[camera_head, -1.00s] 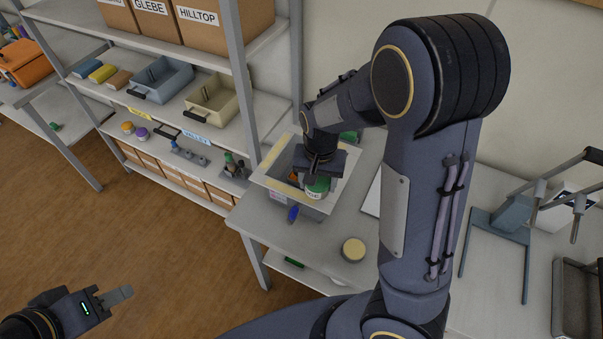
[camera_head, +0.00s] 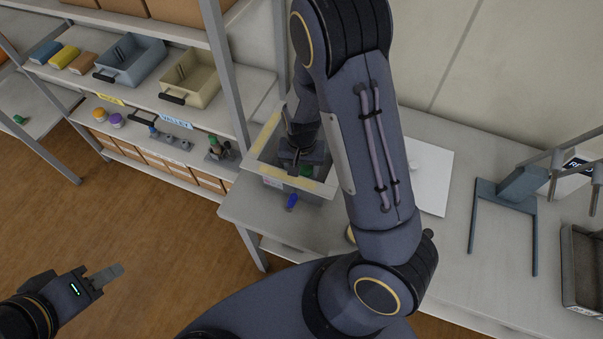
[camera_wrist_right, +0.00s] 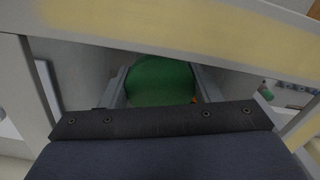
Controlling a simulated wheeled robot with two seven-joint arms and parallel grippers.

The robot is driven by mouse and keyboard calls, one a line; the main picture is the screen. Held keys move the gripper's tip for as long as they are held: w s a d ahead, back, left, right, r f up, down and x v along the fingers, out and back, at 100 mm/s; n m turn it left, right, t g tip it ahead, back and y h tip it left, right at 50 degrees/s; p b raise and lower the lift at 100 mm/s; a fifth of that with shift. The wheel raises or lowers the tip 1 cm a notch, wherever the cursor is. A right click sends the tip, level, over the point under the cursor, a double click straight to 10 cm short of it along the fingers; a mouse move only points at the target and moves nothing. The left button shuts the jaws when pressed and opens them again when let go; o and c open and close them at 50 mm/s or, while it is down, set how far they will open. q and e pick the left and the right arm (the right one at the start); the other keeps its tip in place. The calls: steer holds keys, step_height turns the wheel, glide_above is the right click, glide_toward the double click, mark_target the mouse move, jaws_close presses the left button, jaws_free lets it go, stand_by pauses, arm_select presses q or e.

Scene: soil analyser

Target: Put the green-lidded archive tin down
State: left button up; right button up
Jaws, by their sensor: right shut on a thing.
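The archive tin's green lid (camera_wrist_right: 160,82) lies between the two fingers of my right gripper (camera_wrist_right: 160,88) in the right wrist view. In the head view, only a bit of green (camera_head: 305,171) shows beside my right gripper (camera_head: 296,165). This gripper is shut on the tin, down inside a pale open bin (camera_head: 262,169) with yellow strips on its rim. The tin's base is hidden, so I cannot tell whether it touches the bin's floor. My left gripper (camera_head: 103,277) hangs empty over the floor at lower left; its finger gap is not clear.
The bin stands on the bench's (camera_head: 235,205) left end, with a blue object (camera_head: 292,200) at its front. Shelves with a grey tray (camera_head: 130,62) and a cream tray (camera_head: 192,78) stand left. A white sheet (camera_head: 430,175) and a grey stand (camera_head: 507,199) are to the right.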

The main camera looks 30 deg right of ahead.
steer(key=shift+f, duration=1.8)
steer(key=shift+f, duration=0.1)
steer(key=shift+f, duration=0.15)
steer(key=o, duration=1.1)
steer(key=shift+c, duration=0.2)
step_height(320, 180, up, 12)
steer(key=shift+r+p, duration=0.25)
steer(key=shift+p, duration=0.05)
steer(key=s+a+r+n+t+y, duration=0.2)
steer(key=s+r+n+t, duration=0.3)
steer(key=s+r, duration=1)
steer(key=shift+s+r+t+y, duration=0.3)
steer(key=shift+s+y, duration=0.6)
steer(key=shift+s, duration=0.15)
